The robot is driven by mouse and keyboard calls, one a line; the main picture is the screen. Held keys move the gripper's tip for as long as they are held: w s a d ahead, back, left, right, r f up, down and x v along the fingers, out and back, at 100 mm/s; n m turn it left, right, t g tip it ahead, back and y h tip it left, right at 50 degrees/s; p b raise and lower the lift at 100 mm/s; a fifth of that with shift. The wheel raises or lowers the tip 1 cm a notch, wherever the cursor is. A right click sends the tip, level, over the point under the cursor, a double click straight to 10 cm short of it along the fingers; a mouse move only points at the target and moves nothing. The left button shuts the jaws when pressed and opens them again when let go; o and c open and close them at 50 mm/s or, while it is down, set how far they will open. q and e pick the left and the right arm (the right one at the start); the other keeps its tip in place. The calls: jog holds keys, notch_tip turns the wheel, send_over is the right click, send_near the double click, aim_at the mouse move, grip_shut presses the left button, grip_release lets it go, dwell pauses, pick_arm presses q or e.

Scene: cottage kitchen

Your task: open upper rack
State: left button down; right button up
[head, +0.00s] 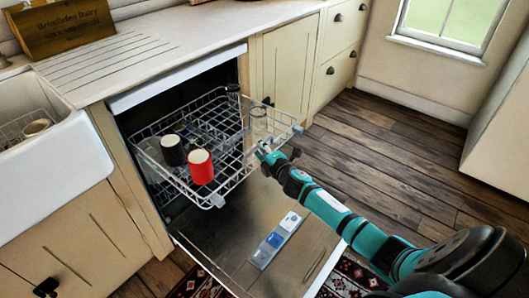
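The upper rack (216,187) is a white wire rack, and it sticks out of the dishwasher over the lowered door (225,236). A black mug (172,150) and a red mug (200,167) stand in its left part. Clear glasses (258,122) stand in its right part. My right gripper (263,150) is at the front edge of the rack, right of the red mug. Its fingertips are small and overlap the wires, so I cannot tell whether they are closed on the rack. My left gripper is not in view.
The countertop (190,42) runs above the dishwasher, with a wooden box (60,27) at its far left. A white sink (45,165) is at the left. Wooden floor (385,140) is open at the right. A patterned rug (348,277) lies below the door.

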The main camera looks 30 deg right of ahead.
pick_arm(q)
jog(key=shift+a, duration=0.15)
pick_arm(e)
jog(key=s+r, duration=0.2)
jog(key=s, duration=0.9)
jog(key=shift+s+a, duration=0.35)
